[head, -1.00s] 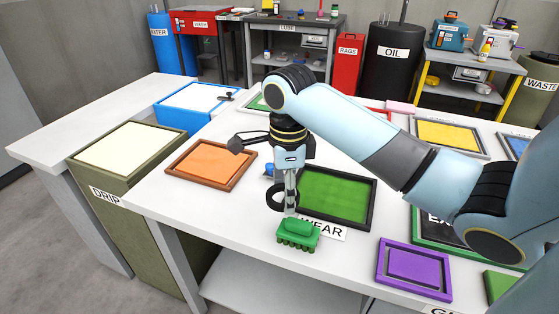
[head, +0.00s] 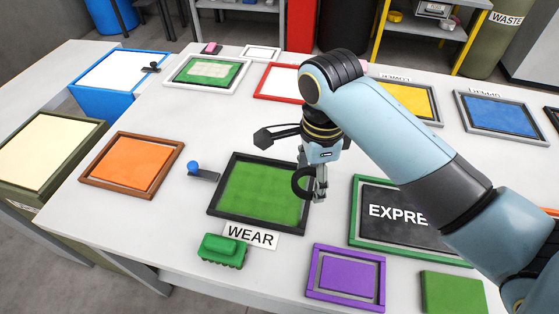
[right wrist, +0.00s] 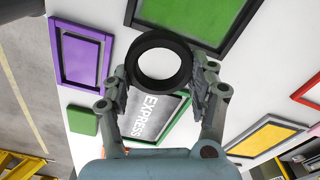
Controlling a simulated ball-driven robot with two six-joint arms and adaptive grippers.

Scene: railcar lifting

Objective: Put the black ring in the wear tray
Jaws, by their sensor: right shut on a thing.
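The black ring (head: 296,190) is held in my right gripper (head: 318,192), above the right edge of the wear tray. In the right wrist view the ring (right wrist: 160,85) sits between the two fingers, its hole facing the camera. The wear tray (head: 255,190) has a green floor and a black rim, with a "WEAR" label at its front. Part of this tray (right wrist: 190,14) shows behind the ring in the right wrist view. The ring looks raised above the tray; the exact height is hard to tell. My left gripper is not in view.
A green brush-like block (head: 222,250) lies in front of the tray. A blue-knobbed piece (head: 195,170) is at its left. The EXPRESS board (head: 372,205) is close on the right, and a purple tray (head: 345,275) at front right. An orange tray (head: 132,162) is farther left.

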